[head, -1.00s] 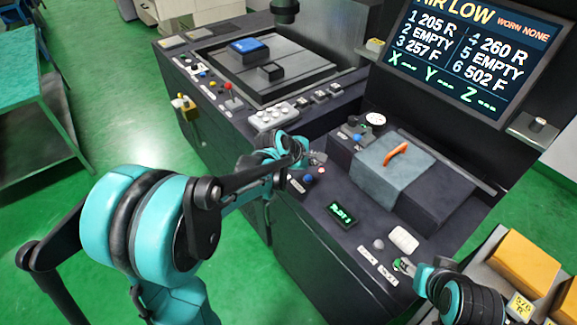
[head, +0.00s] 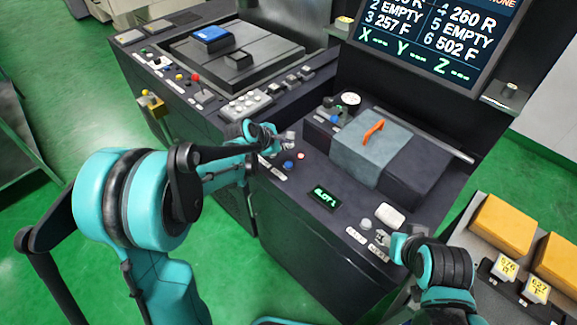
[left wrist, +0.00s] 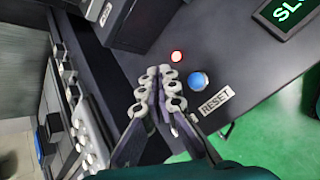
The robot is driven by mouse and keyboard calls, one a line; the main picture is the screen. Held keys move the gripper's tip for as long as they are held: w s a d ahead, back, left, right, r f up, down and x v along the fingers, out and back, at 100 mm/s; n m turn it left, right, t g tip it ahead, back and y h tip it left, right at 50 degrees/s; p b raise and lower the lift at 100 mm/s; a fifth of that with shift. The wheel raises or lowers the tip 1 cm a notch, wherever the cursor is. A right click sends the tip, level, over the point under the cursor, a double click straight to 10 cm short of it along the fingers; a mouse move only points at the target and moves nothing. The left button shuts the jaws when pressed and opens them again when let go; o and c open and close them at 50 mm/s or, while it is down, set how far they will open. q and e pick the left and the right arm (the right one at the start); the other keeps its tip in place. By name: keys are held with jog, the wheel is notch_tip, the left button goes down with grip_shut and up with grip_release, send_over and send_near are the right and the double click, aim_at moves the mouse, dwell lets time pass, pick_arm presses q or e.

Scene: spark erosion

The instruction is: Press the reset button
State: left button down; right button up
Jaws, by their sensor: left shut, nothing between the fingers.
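The blue reset button (head: 288,165) is on the dark console; in the left wrist view it is a blue dome (left wrist: 199,80) beside the RESET label (left wrist: 216,100). My left gripper (head: 286,141) is over the console, just behind the blue button in the head view. In the left wrist view its fingers (left wrist: 158,74) are shut and empty, left of the blue button and apart from it in the picture. The height of the fingertips over the panel is hard to tell. My right gripper (head: 383,239) is small at the console's front right edge; its fingers are unclear.
A small red-and-white button (head: 300,156) is close to the blue one. A green SLOT display (head: 325,198) and a white block (head: 390,215) are further right.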

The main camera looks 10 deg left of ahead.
aim_at(287, 165)
pick_arm(q)
notch_tip(287, 165, down, 7)
jog(key=b, duration=0.5)
jog(key=shift+f, duration=0.1)
dwell(1.1)
jog(key=shift+f+b, duration=0.3)
jog(key=shift+f+b, duration=0.4)
jog(key=shift+f, duration=0.1)
dwell(0.6)
jog(key=shift+r, duration=0.1)
jog(key=shift+r+p, duration=0.7)
jog(key=shift+r, duration=0.15)
jog(key=shift+r+p, duration=1.9)
jog(key=shift+r, duration=0.65)
